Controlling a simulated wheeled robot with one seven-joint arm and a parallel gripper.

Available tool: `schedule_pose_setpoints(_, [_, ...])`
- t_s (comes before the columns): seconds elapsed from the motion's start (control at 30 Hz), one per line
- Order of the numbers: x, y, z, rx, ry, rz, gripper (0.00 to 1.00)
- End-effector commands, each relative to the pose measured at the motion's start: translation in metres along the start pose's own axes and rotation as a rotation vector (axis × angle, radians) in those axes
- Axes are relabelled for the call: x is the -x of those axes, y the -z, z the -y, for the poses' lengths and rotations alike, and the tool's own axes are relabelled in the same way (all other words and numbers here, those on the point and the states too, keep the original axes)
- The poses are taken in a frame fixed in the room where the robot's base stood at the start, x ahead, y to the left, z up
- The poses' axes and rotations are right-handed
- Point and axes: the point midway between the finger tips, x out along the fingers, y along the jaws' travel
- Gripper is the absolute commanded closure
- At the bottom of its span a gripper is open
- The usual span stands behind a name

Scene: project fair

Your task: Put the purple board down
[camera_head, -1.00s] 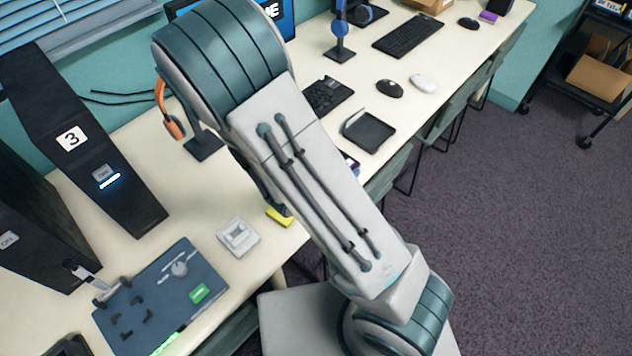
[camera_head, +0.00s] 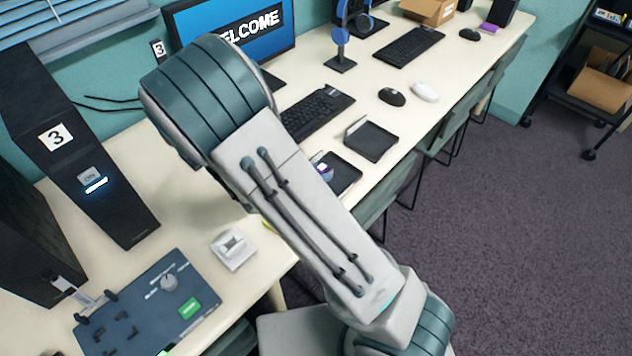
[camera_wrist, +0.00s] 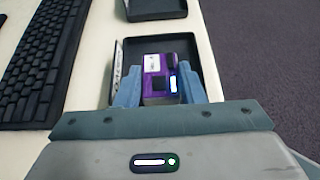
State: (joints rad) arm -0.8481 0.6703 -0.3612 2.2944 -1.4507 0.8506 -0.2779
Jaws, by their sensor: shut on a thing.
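The purple board (camera_wrist: 155,66), with a white label and dark parts, is between the two blue fingers of my gripper (camera_wrist: 160,90) in the wrist view. My gripper is shut on it. The board is over a black tray (camera_wrist: 193,46); I cannot tell whether it touches the tray floor. In the head view a small part of the board (camera_head: 323,170) shows beside my arm, over the near tray (camera_head: 346,174). My arm hides the gripper there.
A second black tray (camera_head: 371,139) lies beyond, empty. A black keyboard (camera_head: 317,113) is left of the trays. Two mice (camera_head: 392,97) lie farther back. A blue-grey panel (camera_head: 145,310) and a small white device (camera_head: 233,250) are nearer. The table edge is close on the right.

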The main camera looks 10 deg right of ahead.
Motion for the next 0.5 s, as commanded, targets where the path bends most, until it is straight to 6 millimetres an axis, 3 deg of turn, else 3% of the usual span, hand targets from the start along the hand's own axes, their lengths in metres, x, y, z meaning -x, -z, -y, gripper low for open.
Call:
schedule_pose_setpoints(0.3, [-0.016, 0.029, -0.002, 0.005, 0.001, 0.002, 0.94])
schedule_pose_setpoints(0.5, [-0.02, 0.036, -0.002, 0.0, 0.0, 0.0, 0.94])
